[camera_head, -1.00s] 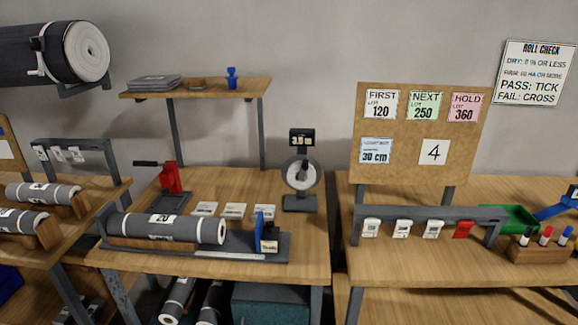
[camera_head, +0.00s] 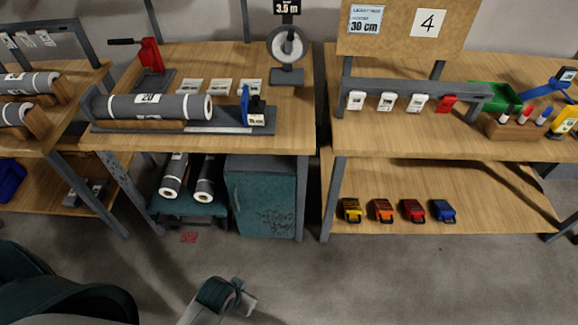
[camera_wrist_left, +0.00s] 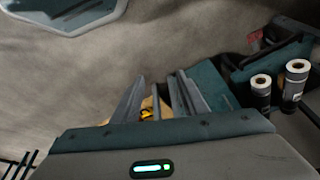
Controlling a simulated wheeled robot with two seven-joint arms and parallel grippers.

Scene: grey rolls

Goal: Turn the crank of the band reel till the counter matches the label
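The band reel (camera_head: 287,47) stands at the back right of the middle table, a white round face on a dark stand. A dark crank handle appears to cross its face. The counter (camera_head: 287,7) above it reads about 3.5 m and is cut by the top edge. A small label (camera_head: 255,120) on the blue-ended stop of the roll cradle is too small to read surely. My left gripper (camera_head: 248,300) is low over the floor in front of the table, far from the reel. In the left wrist view its fingers (camera_wrist_left: 157,100) are apart with nothing between them. My right gripper is not in view.
A grey roll (camera_head: 150,107) lies in a cradle at the table's front. A red clamp-like tool (camera_head: 151,56) stands behind it. The right table has a tag rail (camera_head: 420,88) and a board (camera_head: 400,45). The floor ahead is clear.

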